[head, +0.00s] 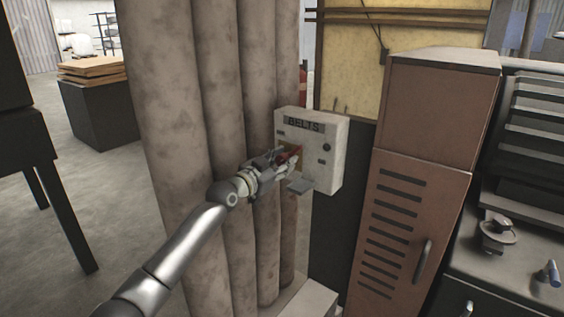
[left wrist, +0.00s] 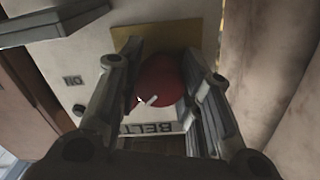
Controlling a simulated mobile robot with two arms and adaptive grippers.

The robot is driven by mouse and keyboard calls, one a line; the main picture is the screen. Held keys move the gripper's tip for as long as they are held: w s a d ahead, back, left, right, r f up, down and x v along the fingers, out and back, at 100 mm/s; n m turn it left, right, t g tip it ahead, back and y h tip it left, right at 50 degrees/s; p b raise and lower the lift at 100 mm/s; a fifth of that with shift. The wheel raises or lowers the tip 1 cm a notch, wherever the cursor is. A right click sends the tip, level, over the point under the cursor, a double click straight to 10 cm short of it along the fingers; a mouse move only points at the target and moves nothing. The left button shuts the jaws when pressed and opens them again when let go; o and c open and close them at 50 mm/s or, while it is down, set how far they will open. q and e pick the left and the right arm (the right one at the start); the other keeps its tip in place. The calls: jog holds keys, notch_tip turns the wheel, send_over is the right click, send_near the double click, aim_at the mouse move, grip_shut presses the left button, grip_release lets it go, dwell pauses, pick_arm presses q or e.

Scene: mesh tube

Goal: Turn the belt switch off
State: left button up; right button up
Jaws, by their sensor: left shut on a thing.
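A pale switch box (head: 330,155) labelled BELTS is fixed beside the vertical pipes in the middle of the head view. Its red switch knob (head: 292,153) is partly hidden by my left gripper (head: 287,163), which is at the front of the box. In the left wrist view the round red knob (left wrist: 161,80) with a short white mark lies between the two fingers of my left gripper (left wrist: 160,85), over a yellow plate (left wrist: 190,35). The fingers are shut on the knob. The box also shows there with the BELT lettering upside down. My right gripper is not in view.
Thick vertical pipes (head: 180,120) stand left of the box. A brown vented locker (head: 405,220) with a handle stands to its right. A grey bench (head: 510,240) is at the far right. Open floor (head: 100,185) lies to the left.

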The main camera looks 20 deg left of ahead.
pick_arm(q)
jog(key=n, duration=0.3)
jog(key=shift+n+p, duration=0.3)
jog(key=shift+n, duration=0.1)
jog(key=n, duration=0.3)
jog(key=shift+n+p, duration=0.3)
jog(key=shift+p, duration=0.1)
jog(key=shift+o, duration=0.5)
jog(key=n+p, duration=0.1)
jog(key=n, duration=0.2)
jog(key=shift+d+r+n, duration=0.1)
jog(key=shift+n, duration=0.2)
jog(key=shift+r+n, duration=0.1)
jog(key=shift+n, duration=0.2)
jog(key=shift+r, duration=0.15)
jog(key=o, duration=0.8)
jog(key=shift+o, duration=0.8)
jog(key=shift+w+a, duration=0.1)
jog(key=shift+a, duration=0.15)
jog(key=shift+f, duration=0.2)
